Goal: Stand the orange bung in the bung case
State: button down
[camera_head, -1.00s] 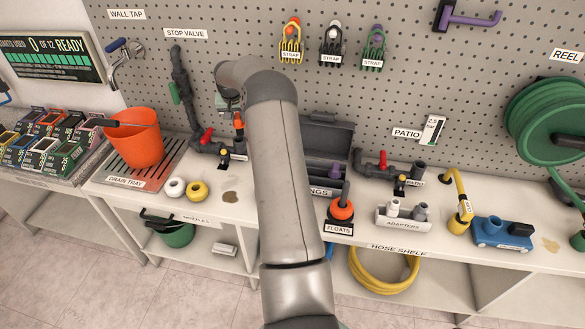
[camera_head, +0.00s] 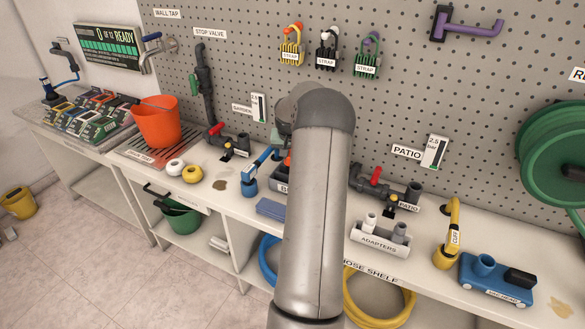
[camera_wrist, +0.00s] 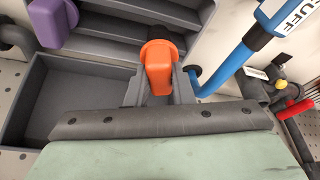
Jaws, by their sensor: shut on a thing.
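The orange bung (camera_wrist: 158,65) is between the fingers of my gripper (camera_wrist: 160,90) in the wrist view, with its wider round end showing. My gripper is shut on it. The grey bung case (camera_wrist: 28,95) lies below and beyond, with an empty open bay at left and stepped grey ridges at the top. A purple bung (camera_wrist: 52,22) shows at its upper left. I cannot tell whether the orange bung touches the case. In the head view my arm hides most of the case; a bit of the orange bung (camera_head: 287,159) shows beside the arm.
A blue pipe with a cuff (camera_wrist: 240,55) rises close to the right of the bung; it also shows in the head view (camera_head: 255,172). A grey valve with a red handle (camera_wrist: 295,110) is farther right. The adapters holder (camera_head: 380,238) stands right of my arm.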

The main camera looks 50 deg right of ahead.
jog(key=shift+f, duration=1.9)
jog(key=shift+f, duration=0.1)
jog(key=c, duration=1.3)
grip_release()
jog(key=shift+o, duration=0.2)
